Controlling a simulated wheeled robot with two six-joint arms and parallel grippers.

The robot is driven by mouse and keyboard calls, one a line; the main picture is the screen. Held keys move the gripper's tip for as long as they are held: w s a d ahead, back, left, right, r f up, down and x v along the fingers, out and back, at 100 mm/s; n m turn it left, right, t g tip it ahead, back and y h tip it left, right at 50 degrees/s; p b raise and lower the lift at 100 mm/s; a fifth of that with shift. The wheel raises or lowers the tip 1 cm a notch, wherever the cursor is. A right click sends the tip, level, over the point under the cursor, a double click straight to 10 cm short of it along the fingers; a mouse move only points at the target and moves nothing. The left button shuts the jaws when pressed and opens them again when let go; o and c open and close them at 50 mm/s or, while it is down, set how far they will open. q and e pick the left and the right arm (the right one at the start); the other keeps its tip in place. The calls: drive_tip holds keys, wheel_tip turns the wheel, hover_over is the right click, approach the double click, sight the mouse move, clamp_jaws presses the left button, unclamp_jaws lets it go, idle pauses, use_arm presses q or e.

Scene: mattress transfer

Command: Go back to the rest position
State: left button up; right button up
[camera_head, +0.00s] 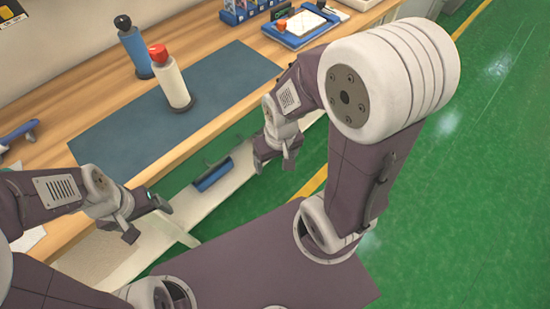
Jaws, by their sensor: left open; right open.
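My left gripper (148,219) is open and empty near the front edge of the wooden workbench (65,98). My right gripper (272,163) is open and empty just off the bench's front edge, further right. Its arm folds up high over the right of the view and hides part of the floor and bench end. Neither gripper touches anything that I can see.
A white bottle with a red cap (173,82) stands upright on the dark blue mat (215,85). A blue bottle (134,48) stands behind it. A blue tray (318,32) lies at the back right. Green floor (480,170) is clear on the right.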

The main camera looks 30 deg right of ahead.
wheel_tip(320, 180, up, 6)
drive_tip(key=p, duration=0.6)
drive_tip(key=shift+r+p, duration=0.25)
drive_tip(key=shift+p, duration=0.05)
idle(0.3)
